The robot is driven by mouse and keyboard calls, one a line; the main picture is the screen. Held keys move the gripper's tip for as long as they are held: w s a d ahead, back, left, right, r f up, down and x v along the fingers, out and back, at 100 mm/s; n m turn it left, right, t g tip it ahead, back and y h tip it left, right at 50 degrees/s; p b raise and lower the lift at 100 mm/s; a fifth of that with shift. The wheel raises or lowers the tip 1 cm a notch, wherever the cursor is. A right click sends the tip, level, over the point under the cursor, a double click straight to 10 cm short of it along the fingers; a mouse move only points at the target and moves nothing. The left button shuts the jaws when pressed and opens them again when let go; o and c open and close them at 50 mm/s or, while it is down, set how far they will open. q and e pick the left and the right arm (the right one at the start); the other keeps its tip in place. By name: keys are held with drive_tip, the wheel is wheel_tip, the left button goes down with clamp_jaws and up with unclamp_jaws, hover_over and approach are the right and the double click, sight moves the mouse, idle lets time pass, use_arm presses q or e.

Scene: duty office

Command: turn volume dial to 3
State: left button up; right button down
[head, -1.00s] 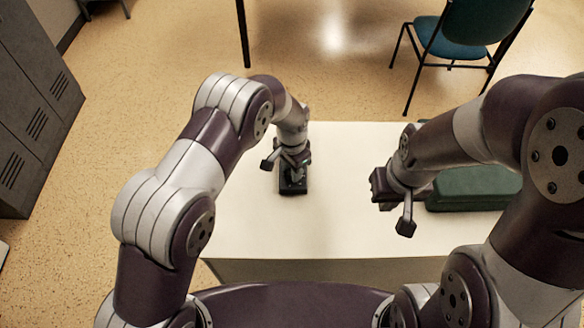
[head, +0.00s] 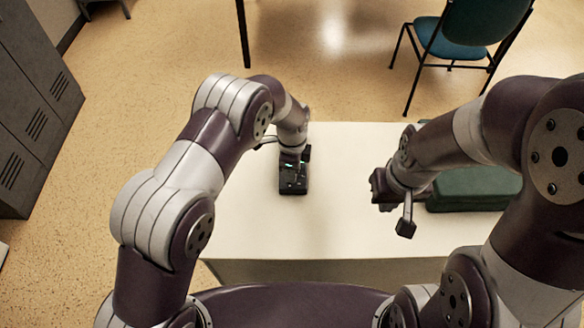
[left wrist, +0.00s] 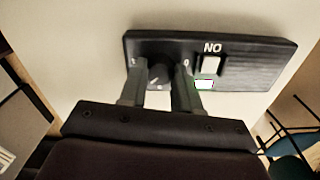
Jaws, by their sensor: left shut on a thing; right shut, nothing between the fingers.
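A small black control box (head: 293,186) sits on the white table, and the left wrist view shows its face close up (left wrist: 255,62). The round volume dial (left wrist: 158,74) is between the fingers of my left gripper (left wrist: 157,82), which is shut on it. Small white marks ring the dial, but the fingers hide part of it and I cannot read its setting. A white switch (left wrist: 211,66) and a lit green lamp (left wrist: 204,85) are beside it. My right gripper (head: 378,188) is shut and empty above the table, right of the box.
A dark green case (head: 475,190) lies on the right of the white table (head: 340,225), partly behind my right arm. The table between the box and my right gripper is clear. A blue chair (head: 455,40) stands beyond the table, and grey lockers (head: 35,110) stand at left.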

use_arm(q)
drive_tip(key=shift+m, duration=0.6)
drive_tip(key=o, duration=1.1)
drive_tip(key=shift+c, duration=0.2)
drive_tip(key=shift+r, duration=0.1)
wheel_tip(320, 180, up, 13)
drive_tip(key=b, duration=0.1)
drive_tip(key=shift+f, duration=0.2)
